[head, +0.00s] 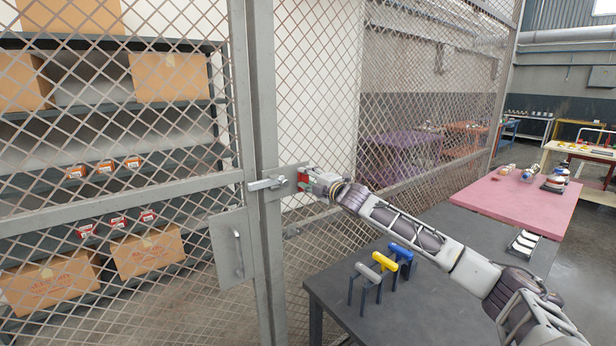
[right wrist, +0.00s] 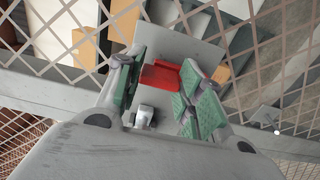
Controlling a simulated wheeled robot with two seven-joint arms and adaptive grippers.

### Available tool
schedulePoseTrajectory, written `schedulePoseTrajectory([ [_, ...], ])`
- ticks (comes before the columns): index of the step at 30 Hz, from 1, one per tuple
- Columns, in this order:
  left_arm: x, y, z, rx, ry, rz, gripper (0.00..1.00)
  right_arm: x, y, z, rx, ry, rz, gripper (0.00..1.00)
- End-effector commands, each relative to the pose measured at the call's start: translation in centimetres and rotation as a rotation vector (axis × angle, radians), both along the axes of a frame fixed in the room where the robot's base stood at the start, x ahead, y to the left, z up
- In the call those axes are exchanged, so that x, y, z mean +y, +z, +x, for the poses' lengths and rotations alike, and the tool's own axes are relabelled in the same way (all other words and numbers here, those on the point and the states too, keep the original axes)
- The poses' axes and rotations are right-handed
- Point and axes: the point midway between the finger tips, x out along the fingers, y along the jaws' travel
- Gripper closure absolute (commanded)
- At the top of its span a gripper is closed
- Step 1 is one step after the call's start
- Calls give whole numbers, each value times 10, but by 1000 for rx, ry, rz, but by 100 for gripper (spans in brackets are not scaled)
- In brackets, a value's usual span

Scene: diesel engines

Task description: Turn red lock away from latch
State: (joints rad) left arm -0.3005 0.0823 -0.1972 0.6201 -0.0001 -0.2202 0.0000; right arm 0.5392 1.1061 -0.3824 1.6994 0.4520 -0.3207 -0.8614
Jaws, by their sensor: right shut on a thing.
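The red lock (head: 302,181) sits on a grey plate on the mesh gate's post, just right of the metal latch (head: 266,184). The latch bar lies about level across the gate's edge. My right gripper (head: 308,185) reaches in from the right and is shut on the red lock. In the right wrist view the red lock (right wrist: 160,75) shows between the green-padded fingers (right wrist: 163,82); its lower part is partly hidden by the gripper. My left gripper is not in view.
A grey mesh gate (head: 100,195) with a handle plate (head: 232,248) stands at left, boxes on shelves behind it. A dark table (head: 425,300) with several upright tool-like pieces (head: 400,252) lies below my right arm. A pink-topped table (head: 520,200) stands farther right.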

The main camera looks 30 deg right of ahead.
Motion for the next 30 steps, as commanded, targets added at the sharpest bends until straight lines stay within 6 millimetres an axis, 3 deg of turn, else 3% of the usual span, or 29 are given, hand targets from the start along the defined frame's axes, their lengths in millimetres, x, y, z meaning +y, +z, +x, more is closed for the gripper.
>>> schedulePoseTrajectory([
  [12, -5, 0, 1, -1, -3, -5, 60, 1, -3, 0, 3, 2, -9, 87],
  [13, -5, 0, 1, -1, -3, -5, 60, 1, -3, 0, 3, 2, -9, 60],
  [17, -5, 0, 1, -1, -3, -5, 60, 1, -3, 0, 2, 2, -9, 44],
  [30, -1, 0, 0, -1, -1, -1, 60, 0, -1, -1, 0, 0, -8, 41],
])
